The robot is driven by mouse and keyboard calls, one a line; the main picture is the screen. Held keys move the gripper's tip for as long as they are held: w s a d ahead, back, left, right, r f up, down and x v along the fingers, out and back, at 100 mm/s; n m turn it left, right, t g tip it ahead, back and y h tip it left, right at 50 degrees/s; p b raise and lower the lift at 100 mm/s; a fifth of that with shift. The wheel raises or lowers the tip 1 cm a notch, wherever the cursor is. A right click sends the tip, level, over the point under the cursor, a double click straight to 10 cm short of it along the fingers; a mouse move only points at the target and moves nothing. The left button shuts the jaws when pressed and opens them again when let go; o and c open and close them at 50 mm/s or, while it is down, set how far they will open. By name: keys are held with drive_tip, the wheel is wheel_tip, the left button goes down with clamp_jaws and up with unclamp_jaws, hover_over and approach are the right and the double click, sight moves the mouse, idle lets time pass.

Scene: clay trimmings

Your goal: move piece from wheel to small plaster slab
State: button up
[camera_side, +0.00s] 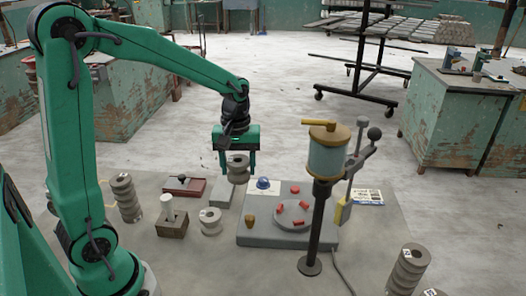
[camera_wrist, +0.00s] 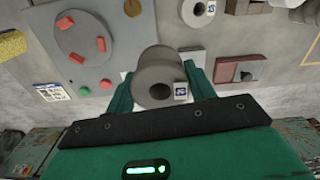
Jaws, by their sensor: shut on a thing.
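My gripper (camera_side: 238,169) is shut on a grey clay cylinder (camera_side: 238,174) with a hole through it. In the wrist view the cylinder (camera_wrist: 158,68) sits between both green fingers, a small blue-and-white tag on its face. The round grey wheel (camera_side: 291,219) carries several small red pieces and lies right of my gripper in the side view; it also shows at upper left in the wrist view (camera_wrist: 88,60). A pale rectangular slab (camera_side: 222,196) lies just below and left of the held cylinder in the side view; the cylinder partly hides it in the wrist view.
A dark red tray (camera_side: 184,187), a brown block with a white peg (camera_side: 171,224) and a loose grey ring (camera_side: 210,223) stand to the left. A blue knob (camera_side: 263,183) sits behind the wheel. A post with a tank (camera_side: 328,150) rises in front. Grey ring stacks (camera_side: 125,199) flank the area.

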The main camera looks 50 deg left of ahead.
drive_tip(key=a+f, duration=0.2)
drive_tip(key=a, duration=0.1)
drive_tip(key=w+a+f, duration=0.1)
drive_tip(key=a+f, duration=0.1)
drive_tip(key=a, duration=0.2)
drive_tip(key=a+f, duration=0.3)
drive_tip(key=a, duration=0.1)
drive_tip(key=shift+w+a, duration=0.25)
drive_tip(key=shift+w, duration=0.05)
drive_tip(key=shift+f, duration=2)
drive_tip(key=shift+f, duration=0.15)
drive_tip(key=o, duration=1.2)
drive_tip(key=shift+c, duration=0.2)
wheel_tip(320, 180, up, 12)
drive_tip(key=shift+r, duration=0.2)
drive_tip(key=shift+d, duration=0.1)
